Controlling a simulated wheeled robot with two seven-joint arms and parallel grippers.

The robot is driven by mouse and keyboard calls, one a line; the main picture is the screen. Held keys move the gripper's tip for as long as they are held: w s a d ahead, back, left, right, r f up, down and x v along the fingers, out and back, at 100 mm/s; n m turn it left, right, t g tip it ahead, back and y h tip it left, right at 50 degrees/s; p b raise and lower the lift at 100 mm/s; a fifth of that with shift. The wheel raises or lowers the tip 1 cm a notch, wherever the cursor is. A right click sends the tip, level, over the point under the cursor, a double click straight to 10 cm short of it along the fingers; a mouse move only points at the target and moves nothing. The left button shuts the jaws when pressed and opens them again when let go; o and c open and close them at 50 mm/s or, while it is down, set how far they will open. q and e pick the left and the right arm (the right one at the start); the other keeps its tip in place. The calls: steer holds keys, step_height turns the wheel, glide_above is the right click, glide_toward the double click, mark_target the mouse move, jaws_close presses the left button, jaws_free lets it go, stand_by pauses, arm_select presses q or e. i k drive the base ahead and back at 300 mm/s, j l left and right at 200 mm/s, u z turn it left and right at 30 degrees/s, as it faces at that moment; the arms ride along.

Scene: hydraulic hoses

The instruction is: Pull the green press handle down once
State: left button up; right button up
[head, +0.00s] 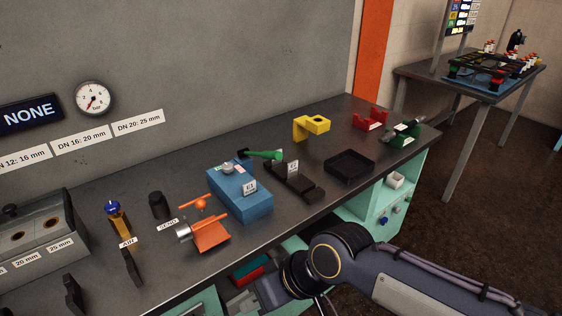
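The green press handle (264,154) sticks out to the right above the blue press block (240,193) in the middle of the bench. It lies nearly level, with its outer end pointing right. My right gripper (243,300) is at the lower middle of the head view, below and in front of the bench edge, well apart from the handle. Its fingers are small and partly cut off by the lower frame edge, so I cannot tell whether they are open or shut. My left gripper is not in view.
An orange clamp (210,236) stands left of the press. A black rail (293,183), a black tray (349,166) and a yellow bracket (311,127) are to its right. A gauge (93,98) and a "NONE" display (30,113) are on the wall.

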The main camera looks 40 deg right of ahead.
mark_target(259, 154)
steer(key=z, duration=0.4)
steer(key=j+z, duration=0.1)
steer(key=z, duration=0.65)
steer(key=j+z, duration=0.1)
steer(key=z, duration=0.3)
steer(key=j+z, duration=0.15)
steer(key=j, duration=0.35)
steer(key=k, duration=0.05)
